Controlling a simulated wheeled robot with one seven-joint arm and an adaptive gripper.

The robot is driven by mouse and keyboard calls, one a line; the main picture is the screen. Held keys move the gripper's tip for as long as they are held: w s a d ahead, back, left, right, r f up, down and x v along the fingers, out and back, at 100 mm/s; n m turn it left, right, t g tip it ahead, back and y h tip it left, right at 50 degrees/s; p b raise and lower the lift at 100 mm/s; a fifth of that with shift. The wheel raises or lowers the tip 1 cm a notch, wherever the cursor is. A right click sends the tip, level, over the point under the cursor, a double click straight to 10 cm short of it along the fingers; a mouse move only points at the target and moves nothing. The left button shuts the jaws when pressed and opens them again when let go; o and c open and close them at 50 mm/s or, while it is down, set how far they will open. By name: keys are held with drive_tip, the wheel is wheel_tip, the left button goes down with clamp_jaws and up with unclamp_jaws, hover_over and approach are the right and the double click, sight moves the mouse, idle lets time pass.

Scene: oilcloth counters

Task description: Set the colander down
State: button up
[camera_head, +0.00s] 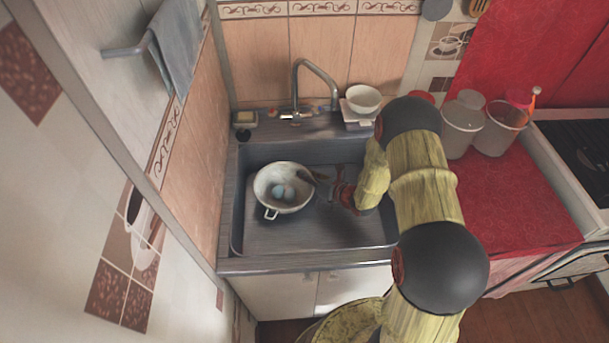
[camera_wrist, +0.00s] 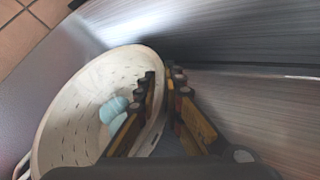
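The colander (camera_head: 268,196) is a cream-white bowl with small holes and a small side handle. In the head view it shows within the sink, left of the middle; I cannot tell whether its base touches the sink floor. Two pale blue egg-like things (camera_head: 284,191) lie inside it. My gripper (camera_head: 312,178) is at its right rim. In the wrist view, the colander (camera_wrist: 75,100) fills the left side. My gripper (camera_wrist: 162,85) has one finger inside the bowl and one outside, closed on the wall between them.
The grey sink (camera_head: 330,233) has bare floor in front of and right of the colander. A faucet (camera_head: 297,100) stands behind. A white bowl (camera_head: 363,97) sits on the back right ledge. Clear containers (camera_head: 462,125) stand on the red-covered counter (camera_head: 515,200) at right.

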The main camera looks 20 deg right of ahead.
drive_tip(key=o, duration=0.4)
drive_tip(key=shift+r, duration=0.1)
